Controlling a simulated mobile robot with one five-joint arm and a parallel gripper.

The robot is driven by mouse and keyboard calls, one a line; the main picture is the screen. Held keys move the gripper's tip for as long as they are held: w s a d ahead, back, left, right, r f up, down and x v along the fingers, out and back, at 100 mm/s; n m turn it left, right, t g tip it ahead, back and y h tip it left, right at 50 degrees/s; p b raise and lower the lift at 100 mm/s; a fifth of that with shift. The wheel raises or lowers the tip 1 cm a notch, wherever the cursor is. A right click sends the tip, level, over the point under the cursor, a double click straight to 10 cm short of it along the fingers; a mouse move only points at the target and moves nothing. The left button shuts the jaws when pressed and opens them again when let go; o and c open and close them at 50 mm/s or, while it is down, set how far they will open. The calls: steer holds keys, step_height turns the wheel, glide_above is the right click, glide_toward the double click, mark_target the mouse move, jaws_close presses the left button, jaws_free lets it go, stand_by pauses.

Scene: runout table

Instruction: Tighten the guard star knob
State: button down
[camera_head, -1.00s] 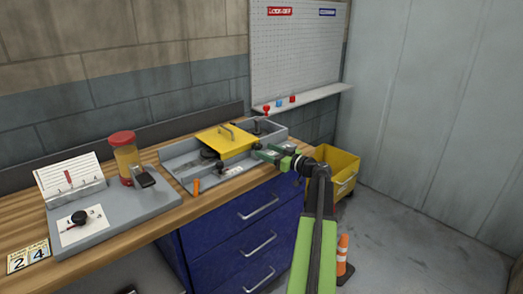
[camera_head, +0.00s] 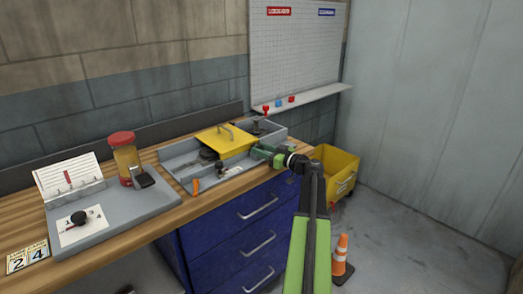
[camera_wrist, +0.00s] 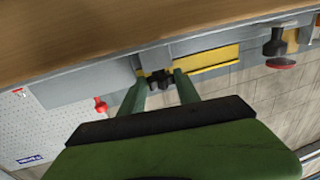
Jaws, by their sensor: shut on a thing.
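The guard is a yellow cover (camera_head: 222,141) with a handle on top, set in the grey machine tray on the bench. In the wrist view its yellow edge (camera_wrist: 212,60) runs to the right of a dark star knob (camera_wrist: 159,79). My gripper (camera_wrist: 160,82) has its two green fingers on either side of this knob, shut on it. In the head view my gripper (camera_head: 256,152) is at the right end of the yellow guard, and it hides the knob there.
A black knob (camera_head: 221,167) and an orange peg (camera_head: 196,186) are at the tray's front. A red-lidded jar (camera_head: 124,155) and a grey panel with a dial (camera_head: 92,235) are at left. A yellow bin (camera_head: 338,168) and a cone (camera_head: 342,256) stand on the floor.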

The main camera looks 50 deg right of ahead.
steer(key=shift+a+m+h, duration=0.3)
steer(key=shift+m+h, duration=0.35)
steer(key=shift+h, duration=0.4)
steer(key=shift+a+m+h, duration=0.25)
steer(key=shift+m+h, duration=0.4)
steer(key=shift+h, duration=0.4)
steer(key=m+h, duration=0.1)
steer(key=m+g+h, duration=0.1)
steer(key=h, duration=0.1)
steer(key=m+h, duration=0.1)
steer(key=shift+w+a+g+h, duration=0.1)
steer(key=shift+a+g+h, duration=0.2)
steer(key=shift+h, duration=0.1)
steer(key=shift+w+a+m+g+h, duration=0.1)
steer(key=shift+w+m+g+h, duration=0.05)
steer(key=shift+m+g+h, duration=0.65)
steer(key=shift+w+a+m+g+h, duration=0.1)
steer(key=shift+m+g+h, duration=0.4)
steer(key=shift+m+h, duration=0.6)
steer(key=shift+g+h, duration=0.3)
steer(key=shift+h, duration=0.2)
steer(key=c, duration=0.9)
jaws_free()
